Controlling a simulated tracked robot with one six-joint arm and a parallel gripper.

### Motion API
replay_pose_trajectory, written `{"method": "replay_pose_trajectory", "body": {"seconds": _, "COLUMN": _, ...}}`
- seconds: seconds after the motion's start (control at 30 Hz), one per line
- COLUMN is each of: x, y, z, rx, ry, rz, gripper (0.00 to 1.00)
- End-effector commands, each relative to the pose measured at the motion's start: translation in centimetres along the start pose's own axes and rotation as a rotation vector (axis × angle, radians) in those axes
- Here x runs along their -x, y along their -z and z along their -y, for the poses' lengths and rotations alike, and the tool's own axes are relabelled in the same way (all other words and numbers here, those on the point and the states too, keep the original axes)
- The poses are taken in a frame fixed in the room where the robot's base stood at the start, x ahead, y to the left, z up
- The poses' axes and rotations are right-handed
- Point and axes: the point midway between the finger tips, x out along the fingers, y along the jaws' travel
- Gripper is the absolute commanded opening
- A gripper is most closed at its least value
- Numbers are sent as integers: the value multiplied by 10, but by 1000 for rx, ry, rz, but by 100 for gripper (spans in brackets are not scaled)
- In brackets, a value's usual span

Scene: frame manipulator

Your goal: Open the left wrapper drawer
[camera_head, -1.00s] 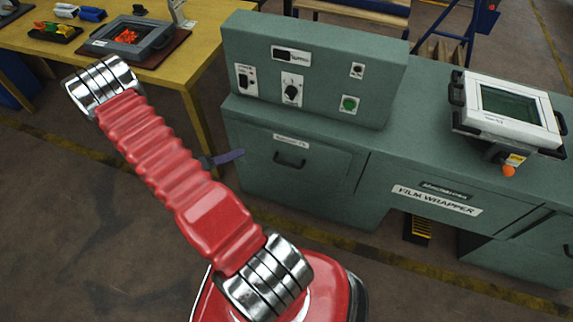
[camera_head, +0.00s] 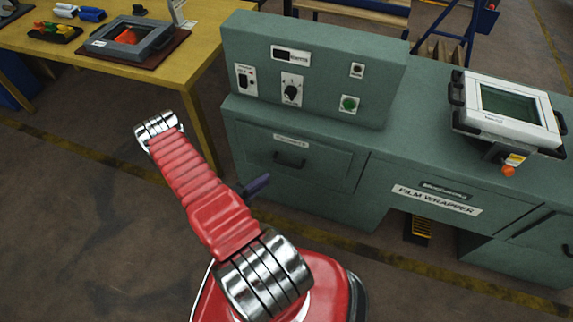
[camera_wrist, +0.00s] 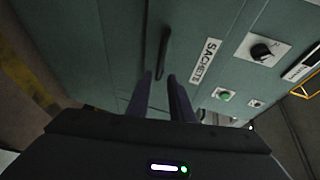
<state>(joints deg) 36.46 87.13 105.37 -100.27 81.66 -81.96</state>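The left wrapper drawer (camera_head: 320,165) is a green-grey panel in the left part of the film wrapper and is closed. Its dark bar handle (camera_head: 289,159) is below a white label. In the wrist view the handle (camera_wrist: 163,53) lies just beyond my fingertips, roughly in line with the gap between them, and the label reads SACHETS. My gripper (camera_wrist: 161,88) is open and empty, with its two dark fingers apart. In the head view my gripper (camera_head: 257,186) shows partly behind my arm, below and left of the handle. I see no contact with the handle.
A control box (camera_head: 315,75) with a knob and a green button sits above the drawer. A screen unit (camera_head: 508,108) stands at the right. A yellow table (camera_head: 190,75) with trays is at the left. The floor before the drawer is open.

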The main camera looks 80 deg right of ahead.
Motion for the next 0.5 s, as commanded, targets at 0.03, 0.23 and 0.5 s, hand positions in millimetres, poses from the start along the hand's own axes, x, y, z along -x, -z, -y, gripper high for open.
{"method": "replay_pose_trajectory", "body": {"seconds": 0.03, "x": 0, "y": 0, "z": 0, "rx": 0, "ry": 0, "rz": 0, "gripper": 20}}
{"method": "replay_pose_trajectory", "body": {"seconds": 0.23, "x": -1, "y": 0, "z": 0, "rx": -1, "ry": 0, "rz": -1, "gripper": 20}}
{"method": "replay_pose_trajectory", "body": {"seconds": 0.5, "x": -19, "y": 0, "z": 0, "rx": -3, "ry": -1, "rz": -2, "gripper": 20}}
